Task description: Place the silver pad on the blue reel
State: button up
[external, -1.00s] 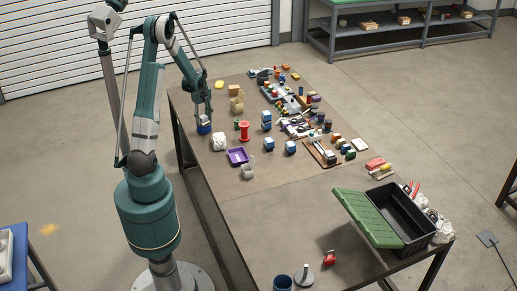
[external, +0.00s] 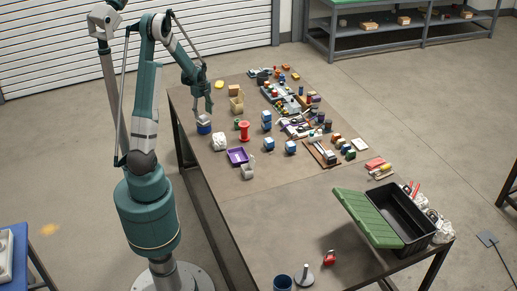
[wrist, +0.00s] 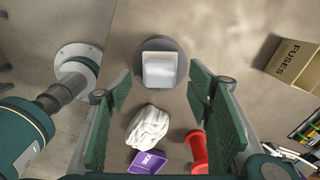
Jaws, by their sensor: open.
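The silver pad (external: 204,119) lies on top of the blue reel (external: 204,129) near the left edge of the table. In the wrist view the pad (wrist: 159,70) is a pale block on the round reel top, whose rim (wrist: 160,44) looks dark grey. The pad sits within the rim. My gripper (external: 204,108) is just above the pad. In the wrist view my gripper (wrist: 160,88) is open, with its two green fingers wide apart and nothing between them. The pad's underside is hidden.
A white cloth bundle (wrist: 148,125), a red spool (wrist: 198,150) and a purple tray (wrist: 147,162) lie near the reel. A cardboard box (wrist: 297,66) marked FUSES is at the right. Bare tabletop surrounds the reel.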

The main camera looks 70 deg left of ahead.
aim_at(204, 117)
notch_tip(204, 117, up, 8)
dwell(0.5)
dwell(0.5)
jog(key=w+d+r+n+t+y, duration=0.1)
jog(key=w+d+r+n, duration=0.3)
jog(key=d, duration=0.6)
jog(key=w+d+r+t, duration=0.1)
jog(key=d+r, duration=0.5)
jog(key=d, duration=0.4)
jog(key=w+d+r+n+t+y, duration=0.1)
jog(key=w+d+r+n, duration=0.15)
jog(key=d+r, duration=0.55)
jog(key=s+d+n+t+h, duration=0.1)
jog(key=s+d, duration=0.4)
jog(key=d, duration=1)
jog(key=s+d+n+t+h, duration=0.1)
jog(key=s+d+n+t, duration=0.2)
jog(key=d, duration=1.2)
jog(key=s+n, duration=0.2)
jog(key=n, duration=0.1)
jog(key=shift+s+d+r, duration=0.25)
jog(key=shift+s+r, duration=0.15)
